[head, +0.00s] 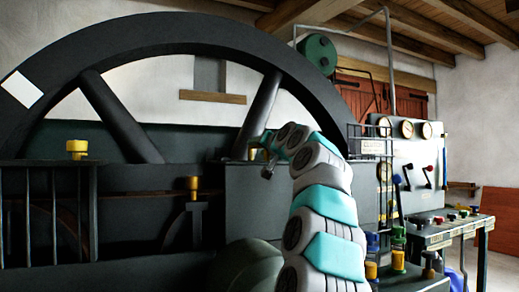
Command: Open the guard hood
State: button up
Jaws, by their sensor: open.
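No part is clearly marked as the guard hood. A rounded dark green cover (243,268) sits low in the middle of the head view, partly behind my arm, and may be the hood. A dark boxy housing (252,212) stands just above and behind it. I cannot tell which of the two is the hood, and no handle shows clearly. My gripper (267,172) is small and dark at the end of my raised arm, in front of the housing's top edge. It is open and appears empty. I cannot tell whether it touches the housing.
A huge dark flywheel (190,30) fills the left and middle. A dark railing (60,215) stands at the left. Brass-coloured cups (77,148) top the machinery. A gauge panel (412,165) and a control desk (445,232) with knobs stand at the right.

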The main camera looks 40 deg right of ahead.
jog(key=shift+s, duration=0.1)
jog(key=shift+v, duration=0.85)
jog(key=shift+s+a+b, duration=0.1)
jog(key=shift+s+b, duration=0.25)
jog(key=shift+b, duration=0.05)
jog(key=shift+b+v, duration=0.4)
jog(key=shift+v, duration=2.15)
jog(key=shift+f, duration=0.1)
